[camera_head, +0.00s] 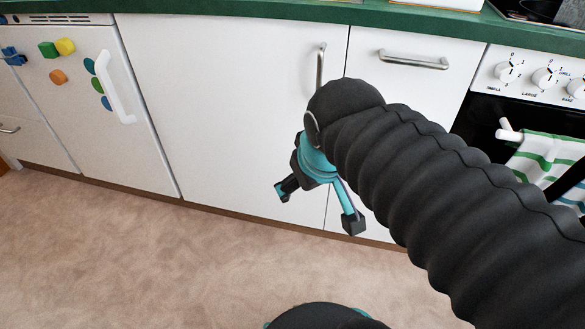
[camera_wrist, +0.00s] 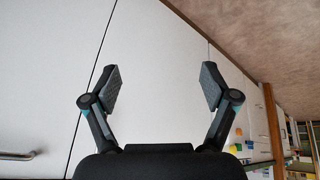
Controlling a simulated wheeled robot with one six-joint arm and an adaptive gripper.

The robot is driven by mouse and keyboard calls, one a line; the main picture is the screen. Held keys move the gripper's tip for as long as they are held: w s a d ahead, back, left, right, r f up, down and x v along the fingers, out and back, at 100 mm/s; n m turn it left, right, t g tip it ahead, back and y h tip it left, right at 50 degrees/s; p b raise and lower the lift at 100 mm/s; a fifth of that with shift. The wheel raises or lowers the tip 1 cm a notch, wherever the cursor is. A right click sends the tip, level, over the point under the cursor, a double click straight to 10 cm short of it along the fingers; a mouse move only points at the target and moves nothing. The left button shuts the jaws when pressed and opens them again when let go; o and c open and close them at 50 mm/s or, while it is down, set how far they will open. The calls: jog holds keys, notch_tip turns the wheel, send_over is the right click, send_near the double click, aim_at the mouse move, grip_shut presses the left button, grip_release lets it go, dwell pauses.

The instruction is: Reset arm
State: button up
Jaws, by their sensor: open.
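My gripper (camera_head: 320,205) is open and empty, with its two fingers spread apart in front of the white lower cabinets. In the wrist view my gripper (camera_wrist: 155,88) shows both dark finger pads apart, with only a white cabinet front (camera_wrist: 155,50) behind them. My black ribbed arm reaches in from the right in the head view and hides part of the cabinets and oven.
A white cabinet door (camera_head: 225,100) has a vertical handle (camera_head: 320,70). A drawer handle (camera_head: 413,61) is to its right. The oven (camera_head: 485,115) with a striped towel (camera_head: 545,158) stands at right. A white fridge (camera_head: 85,110) with magnets is at left. The carpet (camera_head: 130,250) is clear.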

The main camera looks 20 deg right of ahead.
jog(key=shift+s+a+f+m+y+p, duration=0.15)
jog(key=shift+s+a+f+m+p, duration=0.1)
jog(key=shift+s+f+m, duration=0.2)
jog(key=shift+s+a+f+m+y+p, duration=0.2)
jog(key=shift+s+f+m, duration=0.2)
jog(key=shift+s, duration=0.15)
jog(key=shift+c, duration=0.2)
dwell(0.5)
